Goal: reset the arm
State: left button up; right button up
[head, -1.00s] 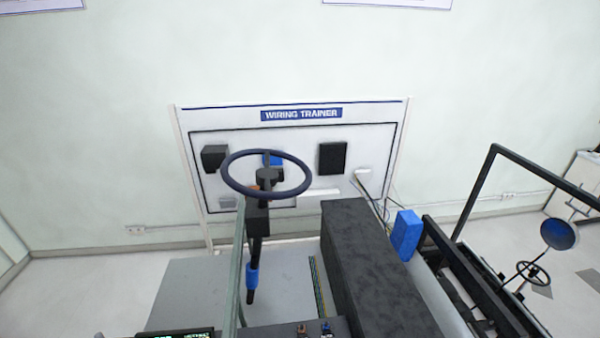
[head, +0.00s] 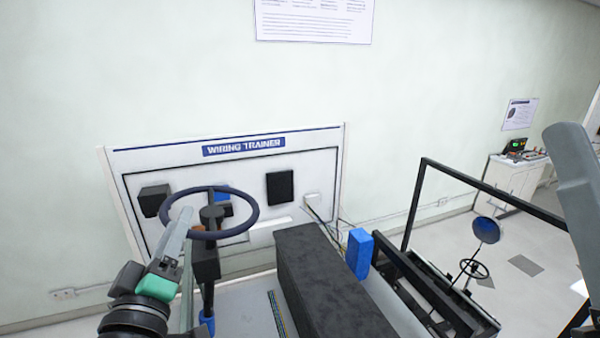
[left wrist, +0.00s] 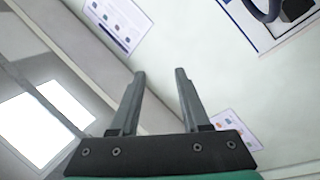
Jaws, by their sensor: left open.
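My left gripper (head: 184,222) has come up at the lower left of the head view, with its dark wrist and green band below grey fingers. The fingers point up and overlap the left side of the dark steering wheel (head: 246,224) in the picture; I cannot tell whether they touch it. In the left wrist view the two grey fingers (left wrist: 160,76) stand apart with nothing between them. Behind them are pale walls and posters. A grey arm link of mine shows at the right edge of the head view, but no right gripper shows.
The wiring trainer board (head: 318,140) stands behind the steering wheel. A long black block (head: 312,270) and a blue block (head: 359,253) lie right of the wheel. A black frame (head: 414,205) rises further right. A white cabinet (head: 520,176) stands at the far right.

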pick_arm(q)
jog(key=s+d+r+m+t+h, duration=0.1)
jog(key=s+r+m+t+h, duration=0.2)
jog(key=s+r, duration=1.5)
jog(key=m+t, duration=0.4)
jog(key=m, duration=0.3)
jog(key=shift+s+d+r+m, duration=0.2)
jog(key=shift+d+m, duration=0.1)
jog(key=shift+m, duration=0.1)
